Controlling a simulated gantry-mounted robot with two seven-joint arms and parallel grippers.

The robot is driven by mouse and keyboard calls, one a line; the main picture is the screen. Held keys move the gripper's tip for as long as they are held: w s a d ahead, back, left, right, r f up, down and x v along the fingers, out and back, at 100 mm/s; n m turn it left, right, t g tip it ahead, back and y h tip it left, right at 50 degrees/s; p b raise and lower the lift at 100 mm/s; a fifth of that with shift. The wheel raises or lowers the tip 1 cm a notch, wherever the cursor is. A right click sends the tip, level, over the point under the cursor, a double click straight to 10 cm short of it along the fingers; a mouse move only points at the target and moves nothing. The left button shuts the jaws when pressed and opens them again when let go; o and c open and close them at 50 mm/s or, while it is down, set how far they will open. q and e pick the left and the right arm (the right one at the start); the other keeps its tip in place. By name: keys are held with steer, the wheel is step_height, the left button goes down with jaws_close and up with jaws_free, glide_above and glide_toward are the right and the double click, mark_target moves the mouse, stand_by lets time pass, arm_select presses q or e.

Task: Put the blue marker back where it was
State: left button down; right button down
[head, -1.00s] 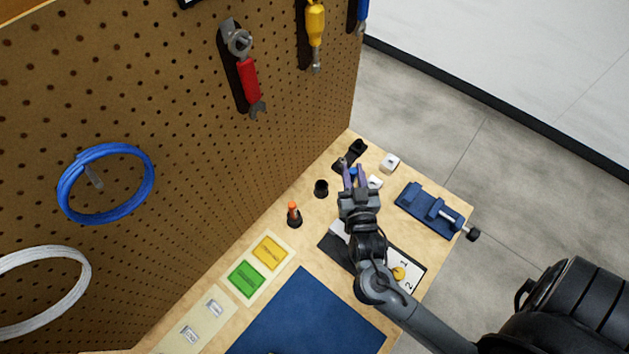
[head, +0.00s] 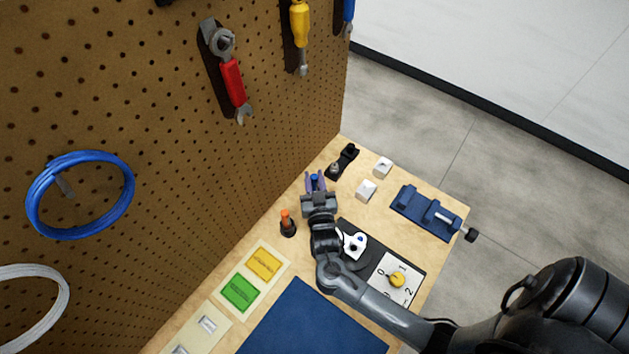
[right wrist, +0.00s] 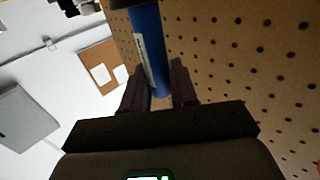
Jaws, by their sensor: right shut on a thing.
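My right gripper (head: 315,183) is shut on the blue marker (head: 314,178), over the bench close to the pegboard. In the right wrist view the blue marker (right wrist: 148,48) stands between the two fingers of the gripper (right wrist: 160,85), pointing away from the palm, with a white label on its side. The small black cup seen earlier beside the orange marker is now hidden behind the gripper. I cannot tell whether the marker touches it. The orange marker (head: 286,218) stands upright in a black holder to the lower left. My left gripper is not in view.
The pegboard (head: 160,120) rises close on the left. A black tool (head: 343,162) and white blocks (head: 366,190) lie behind and right of the gripper. A blue vise (head: 424,212) and a dial panel (head: 396,280) are further right. The blue mat (head: 310,325) is bare.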

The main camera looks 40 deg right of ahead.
steer(key=shift+f, duration=0.2)
steer(key=c, duration=0.9)
jaws_free()
